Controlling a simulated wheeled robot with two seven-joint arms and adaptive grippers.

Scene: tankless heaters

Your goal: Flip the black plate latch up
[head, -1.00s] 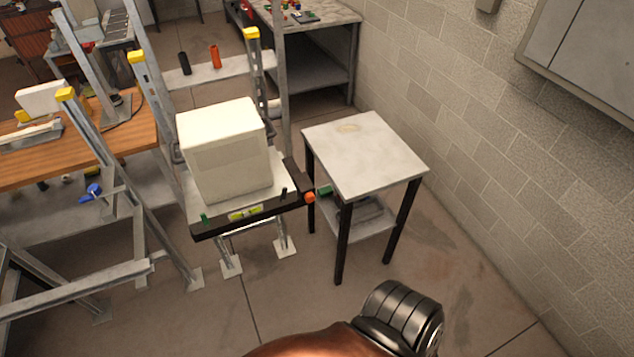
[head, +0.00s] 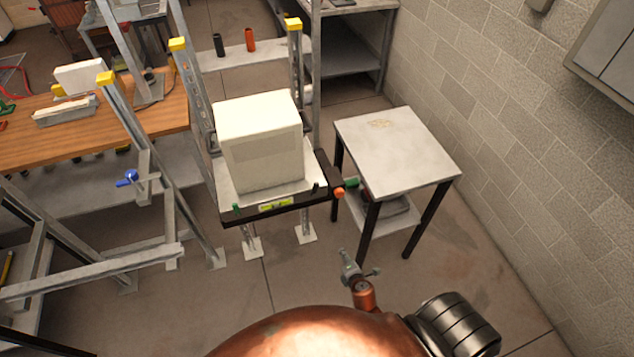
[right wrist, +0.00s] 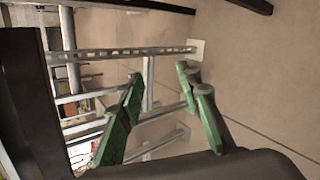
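A white box (head: 262,140) stands on a small platform with a black front bar (head: 270,207). The bar carries a yellow level vial, and an orange knob (head: 339,193) sits at its right end. I cannot tell which dark part is the black plate latch. In the right wrist view my right gripper (right wrist: 160,76) is open, with two green-padded fingers apart and nothing between them. A dark upright piece (right wrist: 35,110) fills the left edge of that view, close to the camera.
A grey-topped table (head: 395,145) with black legs stands right of the platform. Metal rails (head: 150,170) and a wooden bench (head: 100,125) are on the left. A block wall (head: 530,160) bounds the right.

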